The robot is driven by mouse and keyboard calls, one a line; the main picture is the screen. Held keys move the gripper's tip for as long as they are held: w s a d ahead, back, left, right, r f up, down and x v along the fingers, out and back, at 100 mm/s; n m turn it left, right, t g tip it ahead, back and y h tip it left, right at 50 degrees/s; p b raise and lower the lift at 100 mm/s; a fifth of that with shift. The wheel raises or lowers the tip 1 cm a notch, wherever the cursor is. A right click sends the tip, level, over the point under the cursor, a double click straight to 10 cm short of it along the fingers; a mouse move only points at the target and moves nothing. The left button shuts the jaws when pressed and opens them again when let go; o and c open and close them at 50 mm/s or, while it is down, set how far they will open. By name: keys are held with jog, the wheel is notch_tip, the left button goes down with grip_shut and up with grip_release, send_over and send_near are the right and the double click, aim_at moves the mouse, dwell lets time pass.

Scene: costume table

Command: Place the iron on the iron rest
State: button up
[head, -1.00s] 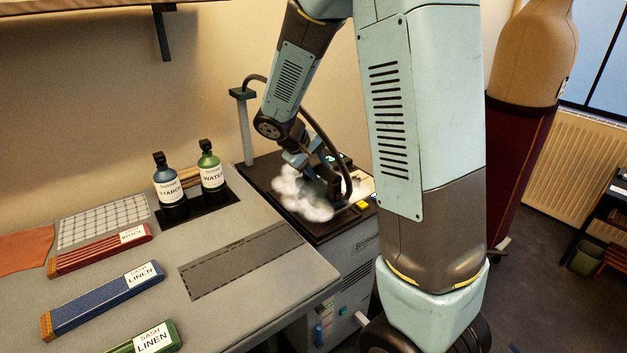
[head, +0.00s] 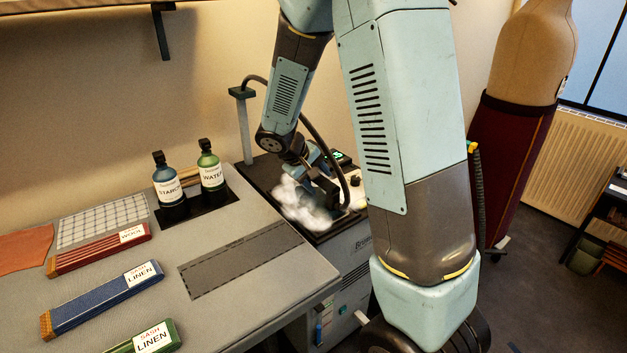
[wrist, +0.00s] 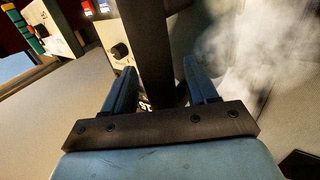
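My gripper (head: 318,178) is over the steam station at the right end of the table. A dark upright part, apparently the iron's handle (head: 328,191), is at the fingers, and white steam hides the iron's lower part. In the wrist view the same dark handle (wrist: 152,50) stands between my two fingers (wrist: 160,75). Whether they press on it is not clear. The station's dark top plate (head: 262,172), seemingly the iron rest's place, is partly covered by steam and my arm, so I cannot tell what the iron touches.
A cable post (head: 243,130) stands behind the station, its hose looping beside my arm. Starch (head: 168,185) and water (head: 211,172) bottles stand to the left. Labelled sashes (head: 103,298) lie farther left. The marked grey strip (head: 240,260) is bare.

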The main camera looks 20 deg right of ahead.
jog(key=shift+o, duration=0.3)
jog(key=shift+r, duration=0.15)
jog(key=v, duration=1.1)
jog(key=s+d+r+m+t+y, duration=0.1)
jog(key=s+r, duration=0.3)
jog(key=s, duration=0.4)
jog(key=s+d+r+m+t+y, duration=0.1)
jog(key=s+r+y, duration=0.2)
jog(key=s, duration=0.5)
jog(key=s+d+r+m+t+y, duration=0.1)
jog(key=s+r, duration=0.3)
jog(key=s, duration=0.4)
jog(key=shift+d+r+m+y, duration=0.3)
jog(key=shift+d+y, duration=0.15)
jog(key=shift+y, duration=0.25)
jog(key=shift+w, duration=0.1)
